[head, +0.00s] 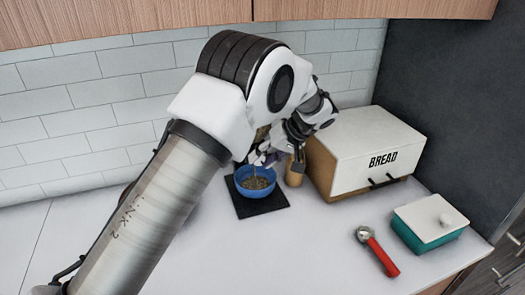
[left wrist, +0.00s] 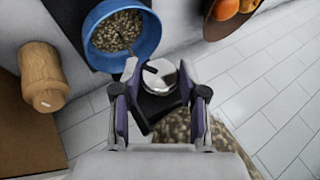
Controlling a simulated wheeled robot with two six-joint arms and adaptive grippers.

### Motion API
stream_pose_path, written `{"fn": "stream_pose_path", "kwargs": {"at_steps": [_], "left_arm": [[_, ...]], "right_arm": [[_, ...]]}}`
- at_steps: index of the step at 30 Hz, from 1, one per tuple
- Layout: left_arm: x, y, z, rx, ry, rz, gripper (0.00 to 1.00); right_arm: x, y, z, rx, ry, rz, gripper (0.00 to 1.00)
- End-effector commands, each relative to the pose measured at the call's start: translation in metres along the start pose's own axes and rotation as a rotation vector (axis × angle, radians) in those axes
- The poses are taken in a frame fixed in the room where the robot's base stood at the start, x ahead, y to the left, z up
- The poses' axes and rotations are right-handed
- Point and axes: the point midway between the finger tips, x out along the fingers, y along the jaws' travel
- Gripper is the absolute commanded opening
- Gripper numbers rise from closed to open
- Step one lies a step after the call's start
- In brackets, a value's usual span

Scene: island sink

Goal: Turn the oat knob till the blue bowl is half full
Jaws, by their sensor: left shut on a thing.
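The blue bowl (head: 255,187) stands on a dark square mat (head: 262,207) and holds oats, with a band of bare blue inner wall above them. The bowl also shows in the left wrist view (left wrist: 152,38). A thin tan line, apparently falling oats, runs into it. My left gripper (head: 265,155) is at the dispenser just above and behind the bowl. In the left wrist view its two fingers (left wrist: 160,106) are shut on the oat knob (left wrist: 160,78), dark with a silvery round face. The oat-filled dispenser (left wrist: 226,140) is mostly hidden by my arm and gripper.
A white bread box (head: 365,150) stands right of the bowl, with a wooden mill (head: 295,170) between them. A red-handled tool (head: 378,252) and a teal lidded dish (head: 428,222) lie at the right. A fruit bowl (left wrist: 215,28) shows in the left wrist view. The front counter is clear.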

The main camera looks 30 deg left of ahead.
Motion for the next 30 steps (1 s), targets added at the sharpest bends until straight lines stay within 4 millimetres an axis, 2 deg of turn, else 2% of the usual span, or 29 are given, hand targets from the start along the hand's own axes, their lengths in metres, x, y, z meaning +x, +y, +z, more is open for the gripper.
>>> {"fn": "stream_pose_path", "kwargs": {"at_steps": [9,23,24,25,30], "left_arm": [[-0.0006,0.0014,-0.0009,0.046,0.003,-0.110,0.08],[0.0001,0.0019,-0.0008,0.052,0.003,-0.123,0.08],[0.0000,0.0019,-0.0008,0.051,0.003,-0.123,0.56],[0.0000,0.0019,-0.0008,0.051,0.002,-0.123,0.67],[0.0002,0.0018,-0.0006,0.051,0.002,-0.123,0.68]], "right_arm": [[-0.0097,-0.0001,0.0001,0.000,0.000,0.000,0.68],[-0.0099,-0.0001,0.0001,0.000,0.000,0.000,0.68],[-0.0099,-0.0001,0.0001,0.000,0.000,0.000,0.68],[-0.0099,-0.0001,0.0001,0.000,0.000,0.000,0.68],[-0.0099,-0.0001,0.0000,0.000,0.000,0.000,0.68]]}}
